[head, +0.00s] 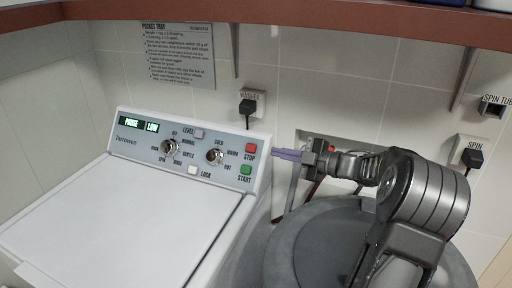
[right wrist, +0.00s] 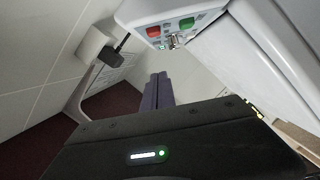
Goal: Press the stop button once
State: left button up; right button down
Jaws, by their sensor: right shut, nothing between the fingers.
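The red stop button (head: 251,148) is at the right end of the washer's control panel (head: 133,148), above the green start button (head: 246,169). The display on the panel reads "PAUSE" and "LOW". My right gripper (head: 275,154) is shut and empty, its purple fingers pointing left just right of the stop button; I cannot tell whether they touch the panel. In the right wrist view the fingers (right wrist: 156,92) show beyond the dark gripper body, and the red button (right wrist: 153,31) and green button (right wrist: 186,24) are on the panel above them. My left gripper is not in view.
The white washer lid (head: 120,220) fills the lower left. A grey round tub (head: 300,250) stands right of the washer, below my right arm. A dark red shelf (head: 300,25) runs across the top. Plugged sockets (head: 250,100) and a printed notice (head: 178,55) are on the tiled wall.

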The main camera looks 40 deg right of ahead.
aim_at(251, 148)
jog(key=w+f+p, duration=0.1)
jog(key=w, duration=0.2)
jog(key=w+f+p, duration=0.1)
jog(key=w, duration=0.3)
jog(key=w+f+p, duration=0.1)
jog(key=w, duration=0.3)
jog(key=shift+f+p, duration=0.25)
jog(key=shift+p, duration=0.05)
jog(key=shift+d+f, duration=0.1)
jog(key=shift+f, duration=0.15)
jog(key=shift+w+f, duration=0.1)
